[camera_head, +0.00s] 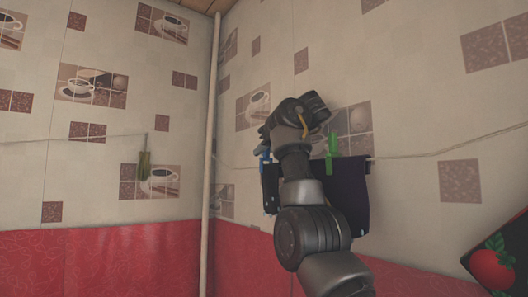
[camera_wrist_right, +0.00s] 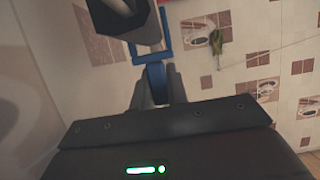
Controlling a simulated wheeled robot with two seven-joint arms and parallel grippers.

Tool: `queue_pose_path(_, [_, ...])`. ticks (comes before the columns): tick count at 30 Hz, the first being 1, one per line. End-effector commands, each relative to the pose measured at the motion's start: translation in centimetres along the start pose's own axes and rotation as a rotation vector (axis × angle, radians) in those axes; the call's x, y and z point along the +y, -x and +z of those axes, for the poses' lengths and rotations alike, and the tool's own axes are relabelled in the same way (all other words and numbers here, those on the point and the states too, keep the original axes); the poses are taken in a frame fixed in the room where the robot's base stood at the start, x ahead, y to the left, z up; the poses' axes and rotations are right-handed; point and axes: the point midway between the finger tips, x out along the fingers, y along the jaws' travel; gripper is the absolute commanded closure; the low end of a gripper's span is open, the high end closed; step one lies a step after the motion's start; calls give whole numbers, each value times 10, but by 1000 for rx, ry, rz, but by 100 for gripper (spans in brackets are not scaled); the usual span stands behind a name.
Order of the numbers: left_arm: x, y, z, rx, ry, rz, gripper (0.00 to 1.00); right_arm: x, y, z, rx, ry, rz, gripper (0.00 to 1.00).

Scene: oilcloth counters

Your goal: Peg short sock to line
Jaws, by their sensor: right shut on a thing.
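A dark cloth, apparently the sock (camera_head: 352,195), hangs at the line (camera_head: 430,153) in the head view. A green peg (camera_head: 332,150) sits at its top edge. A dark piece (camera_head: 270,190) also shows left of my arm; my arm hides whether it is the same cloth. My right gripper (camera_head: 264,146) is shut on a blue peg (camera_head: 265,160), close to that piece's top. In the right wrist view the blue peg (camera_wrist_right: 155,77) is between the fingers (camera_wrist_right: 158,88), beside a dark object (camera_wrist_right: 128,20). I cannot tell whether the peg grips cloth. My left gripper is not in view.
An olive-green peg (camera_head: 144,160) hangs at the line on the left wall. A pale vertical pole (camera_head: 211,130) stands in the corner. A dark panel with a tomato picture (camera_head: 490,262) is at lower right. The tiled walls are close behind the line.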

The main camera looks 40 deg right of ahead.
Motion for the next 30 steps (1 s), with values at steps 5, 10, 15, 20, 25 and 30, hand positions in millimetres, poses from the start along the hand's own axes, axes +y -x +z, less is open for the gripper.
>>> queue_pose_path(5, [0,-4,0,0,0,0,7,0,-1,3,0,1,0,100])
queue_pose_path(10, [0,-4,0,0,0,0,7,0,-1,3,0,1,0,100])
queue_pose_path(15, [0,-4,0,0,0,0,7,0,-1,3,0,1,0,83])
queue_pose_path(20, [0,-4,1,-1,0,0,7,0,-1,3,0,1,0,62])
queue_pose_path(25, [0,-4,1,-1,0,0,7,0,-1,3,0,1,0,59])
queue_pose_path(30, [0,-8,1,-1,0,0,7,0,1,4,1,1,0,59])
